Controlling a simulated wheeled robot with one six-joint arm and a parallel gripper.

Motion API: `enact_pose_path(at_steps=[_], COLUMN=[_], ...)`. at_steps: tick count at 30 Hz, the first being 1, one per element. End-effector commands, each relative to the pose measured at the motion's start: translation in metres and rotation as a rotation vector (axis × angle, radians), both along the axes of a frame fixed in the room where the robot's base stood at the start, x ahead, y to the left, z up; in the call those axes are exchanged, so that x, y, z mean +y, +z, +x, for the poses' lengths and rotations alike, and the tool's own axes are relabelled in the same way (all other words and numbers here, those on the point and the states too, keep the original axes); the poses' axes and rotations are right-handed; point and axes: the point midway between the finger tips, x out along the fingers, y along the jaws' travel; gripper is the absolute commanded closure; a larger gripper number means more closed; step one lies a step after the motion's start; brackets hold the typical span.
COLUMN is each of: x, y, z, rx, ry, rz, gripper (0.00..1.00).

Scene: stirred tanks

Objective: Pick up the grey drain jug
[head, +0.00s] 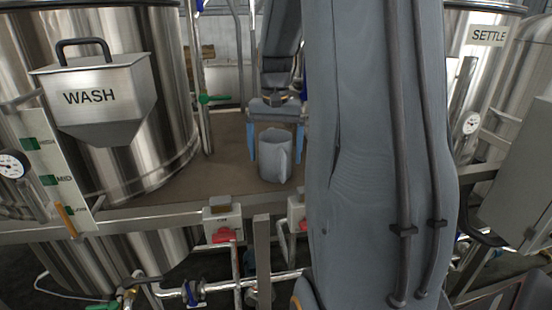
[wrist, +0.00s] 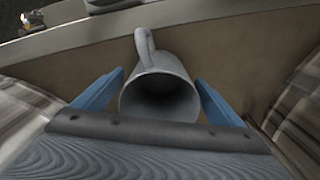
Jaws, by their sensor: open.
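The grey drain jug (head: 272,157) stands upright on the brown deck between the tanks in the head view. My gripper (head: 276,142) is open, with one blue finger on each side of the jug. In the wrist view my gripper (wrist: 160,88) has both fingers apart from the jug wall, with small gaps. The jug's inside is dark and looks empty.
The steel WASH tank (head: 155,100) with its hopper (head: 95,95) stands left. The SETTLE tank (head: 480,80) stands right, partly behind my arm. A vertical pipe with a green valve (head: 206,99) rises left of the jug. A metal rail (head: 140,214) runs along the deck's front, with red-handled valve boxes (head: 222,222).

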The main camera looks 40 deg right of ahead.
Motion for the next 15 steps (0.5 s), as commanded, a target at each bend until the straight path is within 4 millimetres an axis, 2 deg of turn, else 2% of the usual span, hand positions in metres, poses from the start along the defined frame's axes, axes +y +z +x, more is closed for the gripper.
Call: enact_pose_path(at_steps=[7, 15], x=[0.000, 0.001], y=[-0.031, -0.037], z=[0.001, 0.002], rx=[0.003, 0.001], ry=[0.003, 0.005], rz=[0.001, 0.001], gripper=[0.09, 0.09])
